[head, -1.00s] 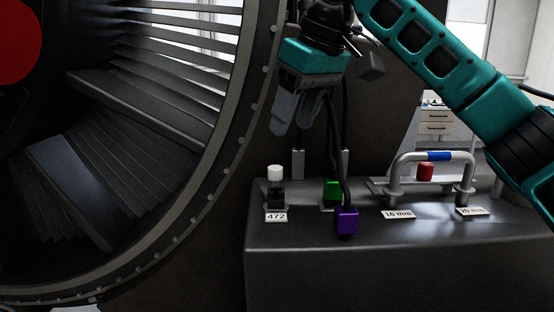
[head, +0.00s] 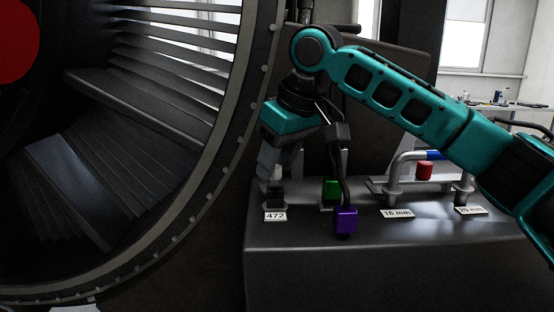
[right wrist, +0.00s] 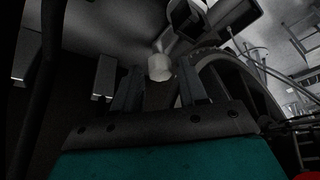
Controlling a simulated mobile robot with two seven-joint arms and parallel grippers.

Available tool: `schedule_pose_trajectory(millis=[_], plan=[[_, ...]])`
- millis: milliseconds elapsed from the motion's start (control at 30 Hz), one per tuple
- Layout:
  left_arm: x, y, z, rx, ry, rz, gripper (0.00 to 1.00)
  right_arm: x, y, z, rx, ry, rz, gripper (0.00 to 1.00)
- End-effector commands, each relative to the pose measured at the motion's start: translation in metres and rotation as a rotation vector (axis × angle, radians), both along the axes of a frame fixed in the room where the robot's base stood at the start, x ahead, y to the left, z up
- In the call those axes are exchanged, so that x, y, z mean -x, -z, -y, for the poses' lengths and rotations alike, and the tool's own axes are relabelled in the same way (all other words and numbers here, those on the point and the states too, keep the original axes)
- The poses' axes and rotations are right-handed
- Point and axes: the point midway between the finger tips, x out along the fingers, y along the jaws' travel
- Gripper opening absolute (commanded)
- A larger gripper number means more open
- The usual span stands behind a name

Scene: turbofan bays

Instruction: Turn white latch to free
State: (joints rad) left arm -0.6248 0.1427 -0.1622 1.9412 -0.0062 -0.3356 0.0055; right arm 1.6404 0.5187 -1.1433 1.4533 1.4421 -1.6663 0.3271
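The white latch (head: 277,173) is a small white knob on a dark post, behind a label reading 472, at the left end of the grey bench. My right gripper (head: 279,162) points down at it from above, its fingertips close around the top of the knob and partly covering it. In the right wrist view the knob (right wrist: 160,67) shows between the two spread fingers (right wrist: 158,90), with gaps on both sides, so the gripper is open. Whether a finger touches it I cannot tell. My left gripper is in neither view.
A green block (head: 330,188) and a purple block (head: 346,220) on dark cables are right of the latch. A grey pipe (head: 394,172) with a red part (head: 425,171) stands further right on the bench (head: 380,270). The large fan ring (head: 238,130) rises at left.

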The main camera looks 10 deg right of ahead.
Motion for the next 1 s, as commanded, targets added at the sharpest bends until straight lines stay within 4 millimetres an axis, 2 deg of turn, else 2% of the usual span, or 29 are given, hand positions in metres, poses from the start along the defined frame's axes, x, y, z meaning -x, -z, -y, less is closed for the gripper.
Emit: schedule_pose_trajectory(millis=[33,433,767,1000], plan=[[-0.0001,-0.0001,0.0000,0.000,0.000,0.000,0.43,0.0000,-0.0001,0.0001,0.000,0.000,0.000,0.37],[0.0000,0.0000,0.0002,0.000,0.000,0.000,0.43,0.0000,-0.0004,0.0003,0.000,0.001,0.000,0.00],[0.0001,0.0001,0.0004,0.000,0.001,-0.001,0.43,0.0002,-0.0004,-0.0004,-0.001,0.038,0.001,0.00],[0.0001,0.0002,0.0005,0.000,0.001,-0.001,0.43,0.0008,-0.0004,-0.0019,0.000,0.174,0.000,0.00]])
